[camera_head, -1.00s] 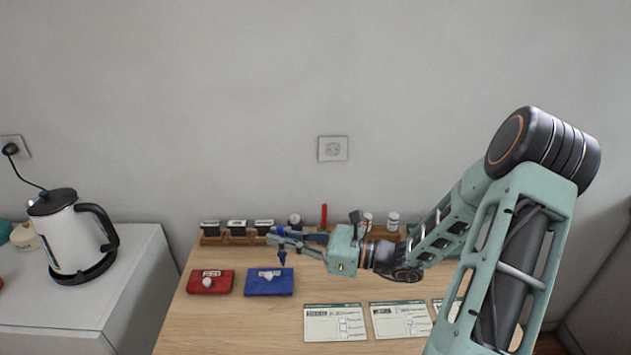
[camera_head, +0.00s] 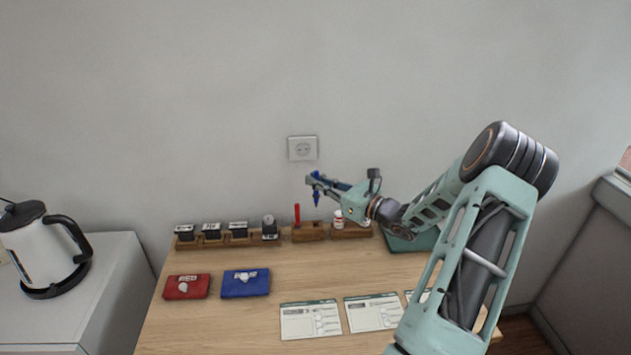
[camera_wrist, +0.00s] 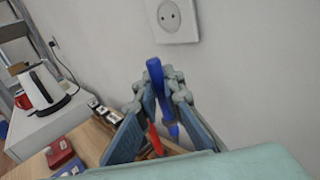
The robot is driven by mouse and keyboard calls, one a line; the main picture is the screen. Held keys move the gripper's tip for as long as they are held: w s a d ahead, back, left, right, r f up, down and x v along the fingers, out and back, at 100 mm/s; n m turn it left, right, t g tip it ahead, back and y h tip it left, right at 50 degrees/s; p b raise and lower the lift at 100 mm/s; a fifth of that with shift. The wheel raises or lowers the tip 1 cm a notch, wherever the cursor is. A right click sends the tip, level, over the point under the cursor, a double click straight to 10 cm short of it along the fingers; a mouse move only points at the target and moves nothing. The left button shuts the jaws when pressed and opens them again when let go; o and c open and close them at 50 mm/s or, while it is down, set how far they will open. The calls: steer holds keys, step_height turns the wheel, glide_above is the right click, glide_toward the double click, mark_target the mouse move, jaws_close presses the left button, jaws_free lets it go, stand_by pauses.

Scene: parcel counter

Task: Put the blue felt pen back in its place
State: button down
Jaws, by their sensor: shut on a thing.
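The blue felt pen (camera_head: 316,197) is held roughly upright in my gripper (camera_head: 313,181), which is shut on it. In the wrist view, the blue pen (camera_wrist: 155,75) stands between the fingertips of my gripper (camera_wrist: 158,90). A wooden pen holder (camera_head: 308,232) stands at the back of the counter with a red pen (camera_head: 297,213) upright in it. The red pen also shows in the wrist view (camera_wrist: 154,139). The blue pen is in the air above the holder, apart from it. Any slot openings in the holder are too small to make out.
Left of the holder is a wooden rack (camera_head: 212,241) of stamps; right of it a rack with small bottles (camera_head: 338,219). A red pad (camera_head: 187,289), a blue pad (camera_head: 245,285) and paper forms (camera_head: 311,322) lie in front. The wall is close behind.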

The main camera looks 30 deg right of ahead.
mark_target(319, 196)
steer(key=shift+f+b, duration=1.55)
steer(key=shift+f, duration=0.7)
steer(key=shift+f, duration=0.15)
steer(key=shift+f+b, duration=1.75)
steer(key=shift+f, duration=0.85)
steer(key=shift+f, duration=0.2)
steer(key=c, duration=2.3)
jaws_free()
steer(key=shift+o, duration=0.2)
